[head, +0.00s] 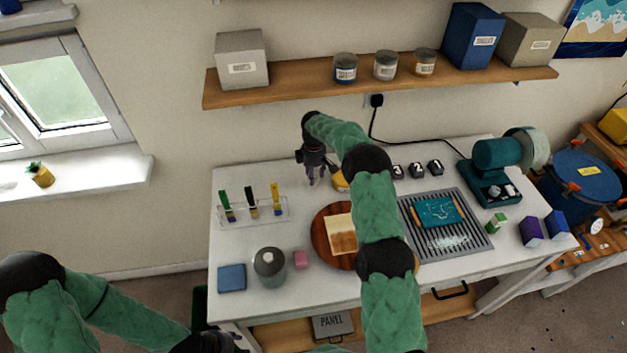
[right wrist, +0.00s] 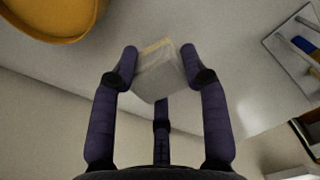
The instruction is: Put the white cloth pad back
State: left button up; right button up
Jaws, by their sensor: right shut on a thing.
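My right gripper (head: 313,180) is over the back of the white table, left of the yellow container. In the right wrist view, its fingers (right wrist: 158,68) are shut on the white cloth pad (right wrist: 160,80), a small pale block with a tan upper edge. The pad cannot be made out in the head view.
The yellow container (head: 340,181) stands close to the right gripper, and a rack with upright brushes (head: 252,211) stands to its front left. A round wooden board (head: 320,240) and a grey grate (head: 470,237) lie further forward. A shelf (head: 300,93) hangs above.

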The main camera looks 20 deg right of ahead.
jog(key=shift+w+f, duration=0.1)
jog(key=shift+f, duration=1.6)
jog(key=shift+f, duration=0.15)
jog(key=o, duration=1)
jog(key=shift+r, duration=3.9)
